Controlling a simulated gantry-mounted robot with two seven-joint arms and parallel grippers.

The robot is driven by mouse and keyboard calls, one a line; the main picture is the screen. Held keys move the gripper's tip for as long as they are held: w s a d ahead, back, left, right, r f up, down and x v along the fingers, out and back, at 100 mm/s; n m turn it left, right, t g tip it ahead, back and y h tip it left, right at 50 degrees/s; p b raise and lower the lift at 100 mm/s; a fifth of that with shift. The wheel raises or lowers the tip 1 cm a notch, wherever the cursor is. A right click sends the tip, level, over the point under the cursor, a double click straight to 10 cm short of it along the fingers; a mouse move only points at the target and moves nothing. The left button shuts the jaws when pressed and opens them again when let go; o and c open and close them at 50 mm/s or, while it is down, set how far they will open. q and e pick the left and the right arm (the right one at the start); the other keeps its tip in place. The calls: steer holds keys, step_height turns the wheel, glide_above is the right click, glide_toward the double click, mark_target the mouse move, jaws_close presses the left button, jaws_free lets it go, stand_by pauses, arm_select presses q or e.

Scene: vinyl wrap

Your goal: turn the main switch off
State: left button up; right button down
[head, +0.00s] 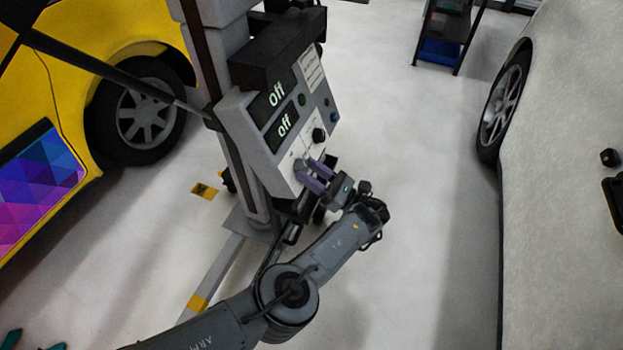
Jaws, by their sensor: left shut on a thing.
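The control panel (262,143) is a grey slanted box on a post, with two displays (276,95) that both read "off". My left gripper (307,172), with purple fingers, is at the lower right part of the panel face. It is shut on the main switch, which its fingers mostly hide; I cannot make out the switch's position. My right gripper is not in view.
A yellow car (75,35) with a colourful wrap panel (38,185) stands at the left. A white car (565,130) stands at the right. A dark shelf cart (440,45) is at the back. The pale floor between panel and white car is clear.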

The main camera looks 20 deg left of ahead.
arm_select(q)
steer(key=shift+f, duration=0.1)
stand_by(0.3)
steer(key=o, duration=1.1)
steer(key=shift+c, duration=0.2)
